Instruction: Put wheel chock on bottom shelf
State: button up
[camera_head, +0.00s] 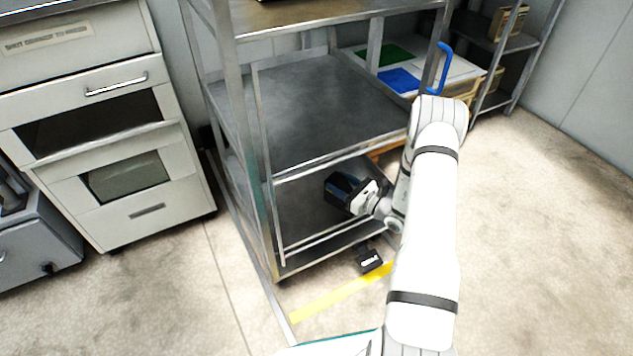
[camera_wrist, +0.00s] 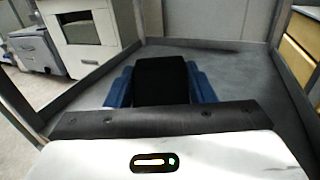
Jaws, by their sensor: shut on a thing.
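The wheel chock looks like the black block (camera_wrist: 160,80) in the middle of the wrist view. My gripper (camera_head: 345,189) is shut on it, with blue parts pressed close on both sides. In the head view the chock (camera_head: 338,196) is a small dark shape at the end of my arm. It is within the bottom level of the metal rack, above or at the bottom shelf (camera_head: 302,222), toward its right. I cannot tell whether the chock touches the shelf. Its underside is hidden, and my arm covers the rack's right front corner.
The middle shelf (camera_head: 310,110) is bare and overhangs the gripper. Metal posts and a low front rail bound the bottom shelf, whose left part is clear. A small black thing (camera_head: 369,259) is below the front edge. A drawer cabinet (camera_head: 145,210) stands left.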

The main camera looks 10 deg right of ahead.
jog(key=shift+w+a+f+b, duration=0.55)
jog(key=shift+w+a+b, duration=0.15)
jog(key=shift+w+a, duration=0.35)
jog(key=shift+w+a+f+b, duration=0.65)
jog(key=shift+w+a, duration=0.15)
jog(key=shift+w, duration=0.3)
jog(key=shift+w+a+f+b, duration=0.5)
jog(key=shift+w+a+b, duration=0.2)
jog(key=shift+w+a, duration=0.35)
jog(key=shift+d, duration=0.1)
jog(key=shift+f, duration=0.2)
jog(key=o, duration=1.3)
jog(key=shift+r, duration=0.1)
